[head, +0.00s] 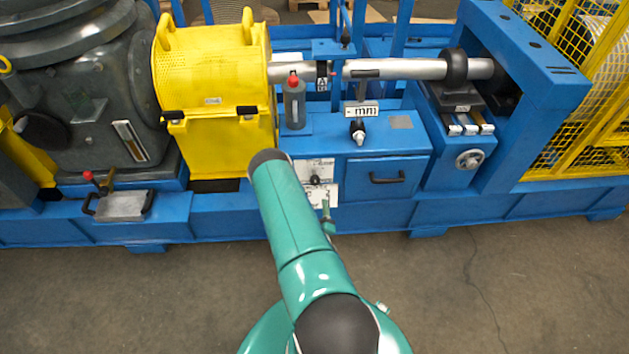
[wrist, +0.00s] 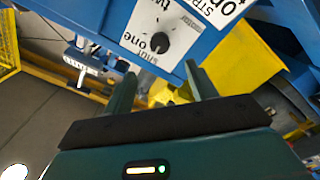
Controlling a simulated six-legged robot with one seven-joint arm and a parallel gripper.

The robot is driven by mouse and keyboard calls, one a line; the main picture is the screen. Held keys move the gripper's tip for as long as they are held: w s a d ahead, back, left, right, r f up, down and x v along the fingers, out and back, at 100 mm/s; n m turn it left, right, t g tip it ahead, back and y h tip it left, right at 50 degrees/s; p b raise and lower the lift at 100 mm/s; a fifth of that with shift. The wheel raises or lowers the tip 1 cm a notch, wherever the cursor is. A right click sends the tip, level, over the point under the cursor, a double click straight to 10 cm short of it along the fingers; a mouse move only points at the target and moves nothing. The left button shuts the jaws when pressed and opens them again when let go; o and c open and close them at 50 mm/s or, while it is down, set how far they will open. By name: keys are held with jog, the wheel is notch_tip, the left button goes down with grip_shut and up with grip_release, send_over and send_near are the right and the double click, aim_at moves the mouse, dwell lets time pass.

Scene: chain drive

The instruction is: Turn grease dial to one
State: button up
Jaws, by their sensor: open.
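The grease dial (head: 315,180) is a small dark knob on a white plate on the front of the blue frame. It shows larger in the wrist view (wrist: 160,42), where the plate appears turned over, with words including "shut" and "one" around the knob. I cannot tell which word the knob points to. My gripper (wrist: 160,84) is open and empty, its two green fingers pointing toward the plate, apart from the knob. In the head view my green arm hides most of the gripper; only a small green part shows just below the plate.
A second white label (head: 325,196) adjoins the dial plate. A drawer front with a dark handle (head: 388,178) is to the right. A yellow guard (head: 213,90) stands left, and a grey red-capped bottle (head: 294,105) stands above. The floor (head: 510,290) in front is clear.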

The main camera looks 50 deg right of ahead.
aim_at(315, 183)
jog(key=x, duration=1.3)
jog(key=shift+w+d, duration=0.2)
jog(key=shift+w, duration=0.05)
jog(key=shift+c, duration=0.3)
jog(key=c, duration=0.9)
